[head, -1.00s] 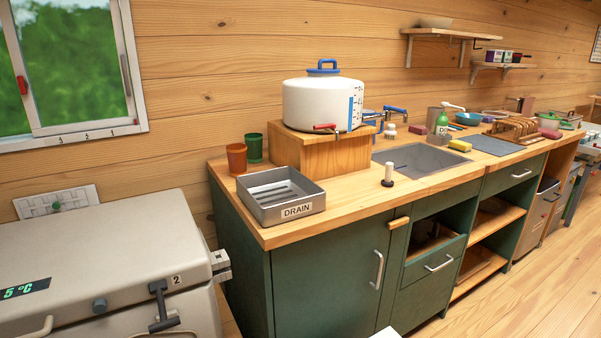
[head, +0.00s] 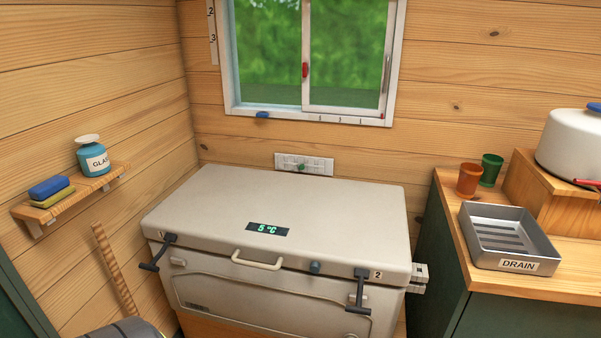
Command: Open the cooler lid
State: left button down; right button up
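The cooler (head: 262,299) is a large beige chest below the window, in the middle of the head view. Its lid (head: 300,200) lies shut on the body, with a green "5 °C" display (head: 268,229) on top. A pale handle (head: 257,261) is at the middle of the lid's front edge. Black latch 1 (head: 158,252) is at the front left and black latch 2 (head: 359,291) at the front right. I cannot tell whether the latches are fastened. A blue-grey knob (head: 315,267) sits between the handle and latch 2. Neither of my grippers shows.
A wooden counter (head: 455,262) with a metal drain tray (head: 538,222) and two cups stands right of the cooler. A shelf (head: 70,197) with a bottle and sponges is on the left wall. A wooden stick (head: 115,270) leans at the lower left. The lid's top is clear.

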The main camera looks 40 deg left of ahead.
aim_at(295, 220)
jog(key=u, duration=1.8)
